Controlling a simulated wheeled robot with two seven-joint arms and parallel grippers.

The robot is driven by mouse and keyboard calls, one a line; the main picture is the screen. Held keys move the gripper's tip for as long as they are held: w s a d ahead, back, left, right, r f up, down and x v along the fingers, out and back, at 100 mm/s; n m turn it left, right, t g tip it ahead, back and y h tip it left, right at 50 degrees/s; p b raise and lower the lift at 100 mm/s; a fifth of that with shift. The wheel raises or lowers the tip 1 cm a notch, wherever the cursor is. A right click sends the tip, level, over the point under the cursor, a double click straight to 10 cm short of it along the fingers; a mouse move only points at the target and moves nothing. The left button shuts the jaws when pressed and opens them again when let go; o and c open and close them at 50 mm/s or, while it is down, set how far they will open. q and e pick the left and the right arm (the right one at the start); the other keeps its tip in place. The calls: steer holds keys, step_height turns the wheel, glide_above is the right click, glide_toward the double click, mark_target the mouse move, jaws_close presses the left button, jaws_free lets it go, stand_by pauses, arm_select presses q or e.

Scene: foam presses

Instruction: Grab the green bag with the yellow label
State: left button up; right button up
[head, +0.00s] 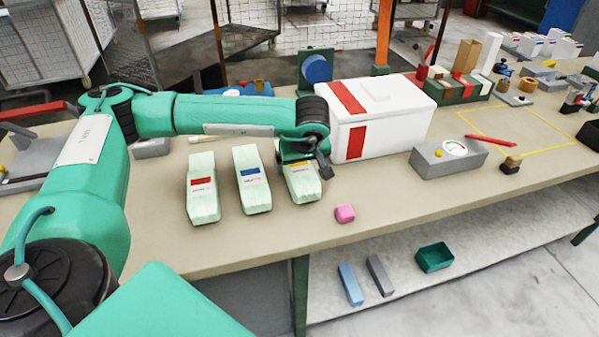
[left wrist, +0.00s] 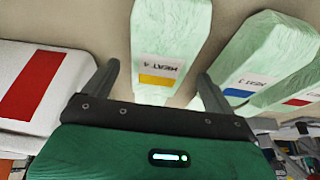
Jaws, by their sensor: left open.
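My right gripper is not in view.
A white box with red stripes (head: 395,118) stands close to the right of the yellow-label bag. A grey gauge box (head: 449,160) is farther right. The bench front (head: 270,235) is clear.

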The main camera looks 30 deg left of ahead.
mark_target(300, 168)
arm_select(q)
steer(key=x, duration=0.3)
steer(key=shift+w+a+f, duration=0.1)
steer(key=shift+w+a, duration=0.05)
steer(key=shift+f, duration=0.1)
steer(key=shift+f, duration=0.25)
stand_by(0.4)
steer(key=c, duration=1.1)
